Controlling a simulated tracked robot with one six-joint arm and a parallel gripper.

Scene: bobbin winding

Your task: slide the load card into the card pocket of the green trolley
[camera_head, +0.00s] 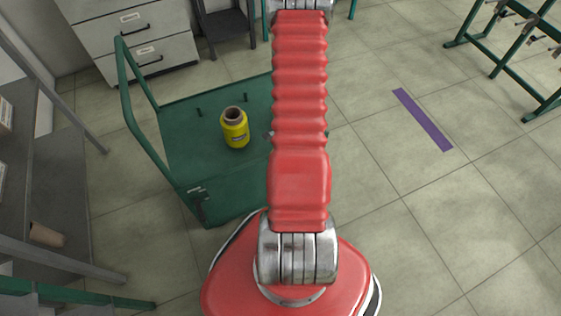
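The green trolley (188,143) stands left of centre, with its push handle (130,100) on the left side. A yellow bobbin (235,128) with a brown top stands upright on its deck. A small dark fitting with a light edge (198,203) sits on the trolley's near left corner; I cannot tell whether it is the card pocket. I cannot make out the load card. My red arm crosses the middle of the view and covers the trolley's right part. My gripper is not in view.
Grey shelving (62,165) stands at the left edge with a brown cone (46,235) lying on it. A grey drawer cabinet (150,55) is at the back left. A green rack (508,58) stands at the upper right. The floor with a purple strip (423,120) is clear on the right.

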